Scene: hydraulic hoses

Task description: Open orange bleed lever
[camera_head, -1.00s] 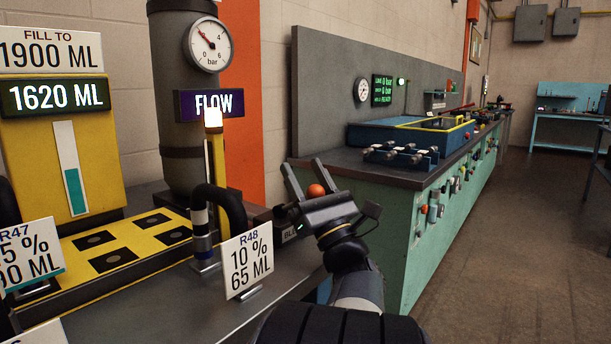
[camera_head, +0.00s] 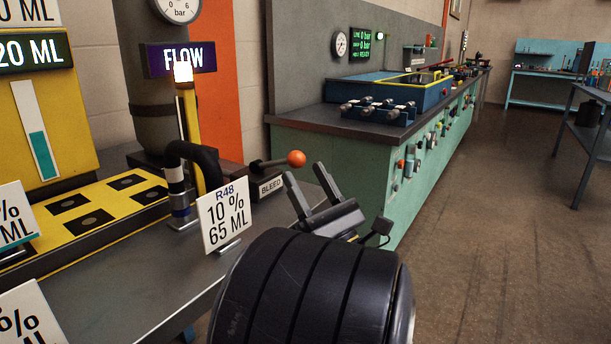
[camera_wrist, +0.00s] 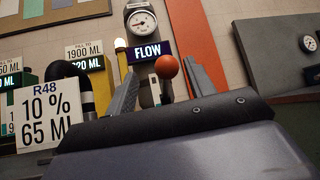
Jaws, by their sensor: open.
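The bleed lever is a dark rod with an orange ball knob (camera_head: 296,158), above a plate marked BLEED (camera_head: 271,186). Its rod points right from a dark block at the bench's back edge. My gripper (camera_head: 309,172) is open and empty in front of and slightly right of the knob, its two fingers pointing up and away. In the wrist view the orange knob (camera_wrist: 167,67) appears between the two open fingers (camera_wrist: 162,76), nearer the right one, and beyond them. I see no contact with the knob.
An R48 sign (camera_head: 224,215) stands on the grey bench left of my gripper, beside a black hose (camera_head: 205,160). A FLOW sign (camera_head: 180,59) hangs on the dark column. A green workbench (camera_head: 370,170) stands to the right, with open floor beyond.

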